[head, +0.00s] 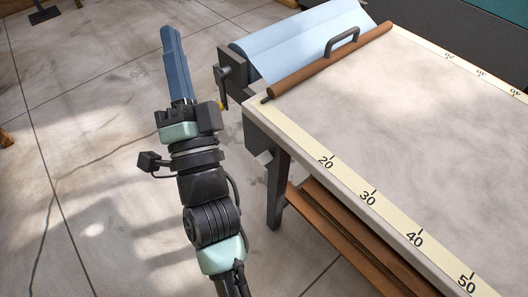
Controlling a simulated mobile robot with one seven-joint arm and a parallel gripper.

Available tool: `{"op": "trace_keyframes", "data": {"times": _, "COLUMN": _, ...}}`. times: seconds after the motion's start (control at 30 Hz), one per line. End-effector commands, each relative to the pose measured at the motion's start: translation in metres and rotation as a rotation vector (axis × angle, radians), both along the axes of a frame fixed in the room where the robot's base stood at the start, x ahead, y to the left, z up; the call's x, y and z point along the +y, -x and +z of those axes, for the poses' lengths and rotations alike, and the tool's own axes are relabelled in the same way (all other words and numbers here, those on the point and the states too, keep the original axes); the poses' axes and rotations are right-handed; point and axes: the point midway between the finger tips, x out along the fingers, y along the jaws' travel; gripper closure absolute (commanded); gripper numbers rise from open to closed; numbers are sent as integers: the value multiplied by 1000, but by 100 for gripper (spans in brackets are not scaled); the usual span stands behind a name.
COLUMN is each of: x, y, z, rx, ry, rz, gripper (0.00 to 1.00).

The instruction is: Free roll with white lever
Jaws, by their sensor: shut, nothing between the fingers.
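A pale blue roll (300,42) lies across the far left end of the table, with a brown bar (330,62) with a dark grey handle (342,41) along its near side. A dark bracket with a small dark lever (221,88) is at the roll's left end, and a small yellow spot shows beside it. I see no clearly white lever; the lever here looks dark. My gripper (168,34) has long blue fingers, shut and empty. It is over the floor, left of the bracket and apart from it, pointing away from me.
The table (420,110) has a pale top and a ruler strip (345,178) along its near-left edge. Brown boards (335,235) lie on a shelf under it. The concrete floor (80,130) on the left is mostly clear. A dark green panel stands at the upper right.

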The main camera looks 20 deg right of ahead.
Motion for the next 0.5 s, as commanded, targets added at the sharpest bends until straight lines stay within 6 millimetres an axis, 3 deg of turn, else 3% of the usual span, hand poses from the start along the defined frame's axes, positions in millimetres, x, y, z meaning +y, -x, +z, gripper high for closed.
{"op": "trace_keyframes", "data": {"times": 0.03, "x": -6, "y": 1, "z": -65, "rx": 23, "ry": -65, "rz": 17, "gripper": 100}}
{"op": "trace_keyframes", "data": {"times": 0.2, "x": -31, "y": 17, "z": -206, "rx": 50, "ry": -306, "rz": 52, "gripper": 100}}
{"op": "trace_keyframes", "data": {"times": 0.4, "x": -64, "y": 58, "z": -358, "rx": 57, "ry": -558, "rz": 37, "gripper": 100}}
{"op": "trace_keyframes", "data": {"times": 0.5, "x": -78, "y": 81, "z": -413, "rx": 50, "ry": -648, "rz": 19, "gripper": 100}}
